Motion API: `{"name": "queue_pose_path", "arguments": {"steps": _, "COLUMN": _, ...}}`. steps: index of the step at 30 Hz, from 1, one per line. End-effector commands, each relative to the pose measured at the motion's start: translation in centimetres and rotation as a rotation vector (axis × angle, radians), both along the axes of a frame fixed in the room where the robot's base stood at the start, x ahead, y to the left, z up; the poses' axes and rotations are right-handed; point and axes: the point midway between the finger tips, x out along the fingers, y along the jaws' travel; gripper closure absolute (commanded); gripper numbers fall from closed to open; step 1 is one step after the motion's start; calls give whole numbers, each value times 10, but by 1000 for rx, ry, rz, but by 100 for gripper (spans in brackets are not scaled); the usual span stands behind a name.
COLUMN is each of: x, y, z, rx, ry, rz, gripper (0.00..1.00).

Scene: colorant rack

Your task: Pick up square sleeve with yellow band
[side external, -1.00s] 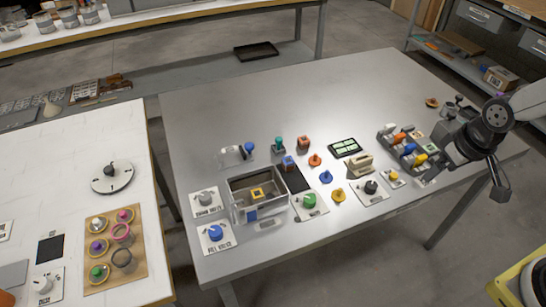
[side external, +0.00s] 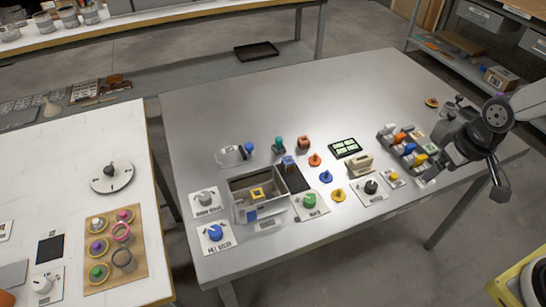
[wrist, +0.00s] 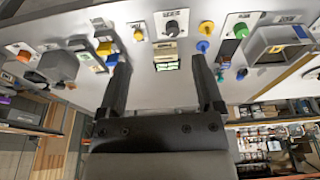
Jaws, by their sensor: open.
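A small square piece with a yellow band (side external: 257,193) sits inside a grey open-topped box (side external: 236,208) near the front left of the grey table; I take it to be the square sleeve. My gripper (side external: 478,176) is at the table's right end, well to the right of the box. In the wrist view its two dark fingers (wrist: 160,62) are spread apart with nothing between them.
A rack (side external: 402,150) with orange, yellow and white pieces stands just left of my gripper. Several coloured knobs, including a green one (side external: 309,200) and a yellow one (side external: 338,195), lie between rack and box. The table's back half is clear.

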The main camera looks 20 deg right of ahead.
Motion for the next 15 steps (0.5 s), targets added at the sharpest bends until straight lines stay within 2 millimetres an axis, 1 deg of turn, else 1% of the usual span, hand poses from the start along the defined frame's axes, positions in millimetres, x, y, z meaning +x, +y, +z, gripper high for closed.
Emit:
{"name": "queue_pose_path", "arguments": {"steps": 5, "x": 8, "y": 4, "z": 0, "rx": 0, "ry": 3, "rz": 30, "gripper": 15}}
{"name": "queue_pose_path", "arguments": {"steps": 8, "x": 20, "y": 9, "z": 0, "rx": -1, "ry": 8, "rz": 80, "gripper": 15}}
{"name": "queue_pose_path", "arguments": {"steps": 11, "x": 38, "y": 19, "z": -2, "rx": -2, "ry": 15, "rz": 155, "gripper": 15}}
{"name": "queue_pose_path", "arguments": {"steps": 15, "x": 70, "y": 39, "z": -6, "rx": 0, "ry": 24, "rz": 298, "gripper": 15}}
